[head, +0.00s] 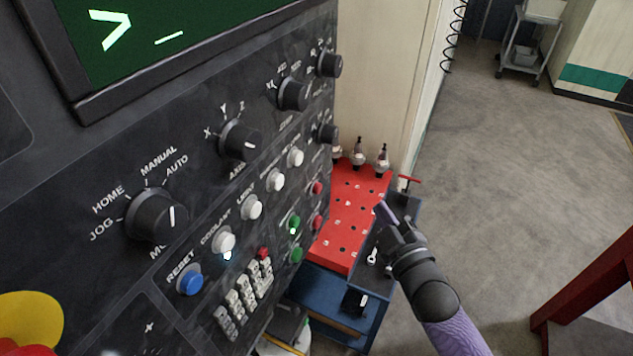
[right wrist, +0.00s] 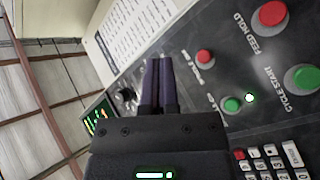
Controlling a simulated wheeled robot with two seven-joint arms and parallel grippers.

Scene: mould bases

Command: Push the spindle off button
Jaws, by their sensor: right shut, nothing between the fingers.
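The black control panel fills the left of the head view. Small red buttons sit at its right edge. The upper one (head: 317,188), by its place the spindle off button, also shows in the right wrist view (right wrist: 205,57); its label is too blurred to read surely. A green button (head: 294,222) beside it also shows in the right wrist view (right wrist: 232,104). My right gripper (head: 382,208) is shut and empty, out to the right of the panel. In the right wrist view its fingertips (right wrist: 160,62) appear left of the red button, not visibly touching it. My left gripper is out of view.
Large-looking FEED HOLD (right wrist: 271,14) and CYCLE START (right wrist: 302,78) buttons and a keypad (right wrist: 270,160) are close by. A red tool rack (head: 345,215) on a blue cart (head: 335,305) stands behind the panel's right edge. Open floor (head: 510,180) lies to the right.

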